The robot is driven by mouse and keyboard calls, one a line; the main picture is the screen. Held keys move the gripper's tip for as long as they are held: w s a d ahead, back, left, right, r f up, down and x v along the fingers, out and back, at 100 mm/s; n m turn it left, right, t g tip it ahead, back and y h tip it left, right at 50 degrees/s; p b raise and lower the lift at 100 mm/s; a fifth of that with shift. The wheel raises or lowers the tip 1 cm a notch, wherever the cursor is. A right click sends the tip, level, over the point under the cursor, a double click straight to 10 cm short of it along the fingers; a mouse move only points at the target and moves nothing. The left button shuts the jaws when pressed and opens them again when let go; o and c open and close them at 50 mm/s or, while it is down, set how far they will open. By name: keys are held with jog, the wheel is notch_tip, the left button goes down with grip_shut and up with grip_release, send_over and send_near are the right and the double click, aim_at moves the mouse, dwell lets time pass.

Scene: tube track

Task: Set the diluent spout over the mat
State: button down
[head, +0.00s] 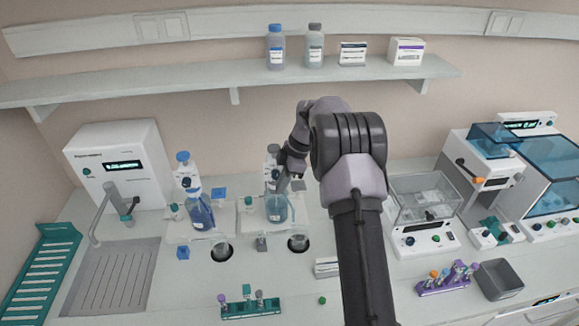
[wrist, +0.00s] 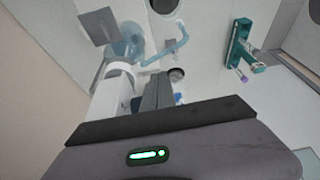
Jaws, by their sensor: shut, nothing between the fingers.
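Two bottle-top dispensers stand on white plates, one at left (head: 198,207) and one at centre (head: 276,207); I cannot read which holds diluent. In the wrist view, the nearer dispenser's white head (wrist: 113,88) sits above its blue bottle (wrist: 126,45). A pale blue curved spout (wrist: 168,50) reaches out beside it. My gripper (head: 282,180) is shut and empty, close beside the centre dispenser's head; contact is unclear.
A teal tube rack (head: 251,306) and a purple tube rack (head: 447,279) stand near the front. A balance (head: 424,205) is at right. A tap (head: 118,207) and grey drain (head: 112,278) are at left. The shelf (head: 180,82) runs above.

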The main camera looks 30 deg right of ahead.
jog(key=p+v, duration=0.2)
jog(key=v, duration=1.3)
jog(key=shift+r+p, duration=0.25)
jog(key=shift+p, duration=0.1)
jog(key=shift+s, duration=0.1)
